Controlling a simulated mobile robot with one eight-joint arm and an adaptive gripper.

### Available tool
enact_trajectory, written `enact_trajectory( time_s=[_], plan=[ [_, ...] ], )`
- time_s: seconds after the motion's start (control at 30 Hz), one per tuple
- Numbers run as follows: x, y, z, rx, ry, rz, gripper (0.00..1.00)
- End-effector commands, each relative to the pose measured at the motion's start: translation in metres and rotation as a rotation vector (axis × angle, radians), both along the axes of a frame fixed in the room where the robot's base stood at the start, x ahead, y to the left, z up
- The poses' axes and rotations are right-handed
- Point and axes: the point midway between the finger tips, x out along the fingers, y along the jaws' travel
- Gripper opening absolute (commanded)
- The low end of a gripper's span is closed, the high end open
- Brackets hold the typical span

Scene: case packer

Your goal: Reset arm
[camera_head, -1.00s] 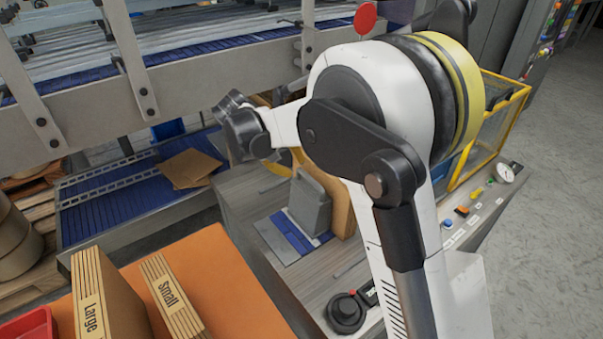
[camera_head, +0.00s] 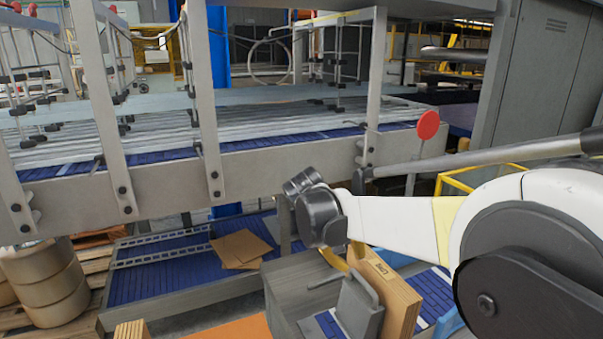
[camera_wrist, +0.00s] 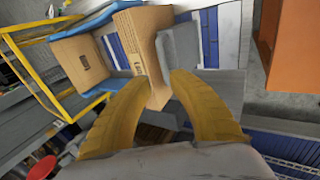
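My gripper shows in the wrist view (camera_wrist: 160,78) as two curved yellow fingers spread apart, with a gap between them. A brown cardboard carton (camera_wrist: 147,38) lies just beyond the fingertips, and its near end shows in the gap; I cannot tell whether a finger touches it. In the head view the carton (camera_head: 388,285) stands upright on the packer beside a grey plate (camera_head: 358,308). My gripper (camera_head: 357,258) is just behind and above it there, mostly hidden by my dark wrist and the carton.
A conveyor frame (camera_head: 270,160) crosses the back, with a red disc (camera_head: 428,125) at its right. Flat cardboard (camera_head: 240,248) lies on a lower blue conveyor (camera_head: 160,270). Rolls (camera_head: 48,280) stand at left. A yellow-framed guard (camera_wrist: 30,55) is near the gripper.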

Motion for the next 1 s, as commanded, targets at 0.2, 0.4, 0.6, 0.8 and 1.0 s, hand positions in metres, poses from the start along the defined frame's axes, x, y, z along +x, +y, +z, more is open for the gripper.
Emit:
enact_trajectory(
  time_s=[0.2,0.4,0.6,0.8,1.0],
  plan=[
    [-0.064,-0.029,0.031,0.146,-0.077,-0.026,0.23],
    [-0.124,-0.045,0.043,0.280,-0.163,-0.056,0.23],
    [-0.184,-0.053,0.040,0.407,-0.262,-0.098,0.23],
    [-0.232,-0.055,0.025,0.519,-0.364,-0.146,0.23],
    [-0.255,-0.054,0.012,0.581,-0.428,-0.176,0.23]
  ],
)
